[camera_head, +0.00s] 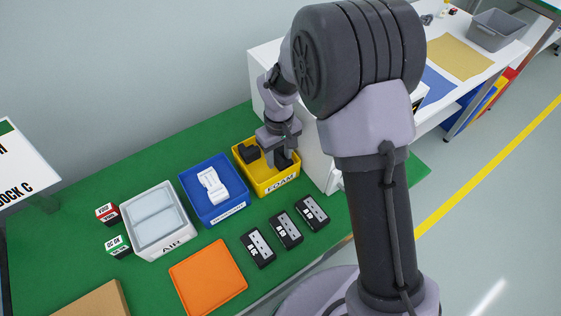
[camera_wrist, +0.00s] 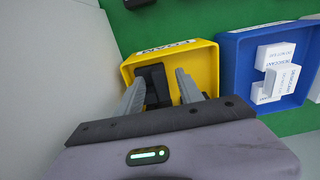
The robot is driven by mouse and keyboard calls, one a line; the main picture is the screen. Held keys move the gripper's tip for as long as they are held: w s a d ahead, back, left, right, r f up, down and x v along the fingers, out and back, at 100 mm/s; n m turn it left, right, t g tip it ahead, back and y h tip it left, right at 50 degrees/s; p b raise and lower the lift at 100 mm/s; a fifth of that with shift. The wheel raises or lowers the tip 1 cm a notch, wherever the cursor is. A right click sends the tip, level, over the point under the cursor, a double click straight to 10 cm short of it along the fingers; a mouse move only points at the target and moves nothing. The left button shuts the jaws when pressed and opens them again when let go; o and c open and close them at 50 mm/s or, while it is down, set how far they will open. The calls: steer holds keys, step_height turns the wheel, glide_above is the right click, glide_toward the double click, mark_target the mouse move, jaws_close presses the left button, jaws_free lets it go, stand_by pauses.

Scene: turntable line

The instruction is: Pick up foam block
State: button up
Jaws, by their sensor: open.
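The yellow FOAM bin (camera_head: 240,162) stands on the green table; it also shows in the wrist view (camera_wrist: 208,62). Dark foam (camera_head: 249,153) shows at its left side in the head view. In the wrist view a black foam block (camera_wrist: 155,84) lies in the bin, in line with the gap between my fingers. My gripper (camera_head: 284,160) points down over the right part of the bin in the head view. Its two grey fingers (camera_wrist: 160,76) are apart in the wrist view, with nothing held. Their height above the block is hard to tell.
A blue bin (camera_head: 186,190) with white desiccant packs stands beside the FOAM bin. A grey AIR bin (camera_head: 157,252), an orange tray (camera_head: 208,278) and several black labelled items (camera_head: 286,230) are nearby. A white wall (camera_wrist: 50,75) rises close to my gripper.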

jaws_close()
steer(key=shift+r, duration=0.15)
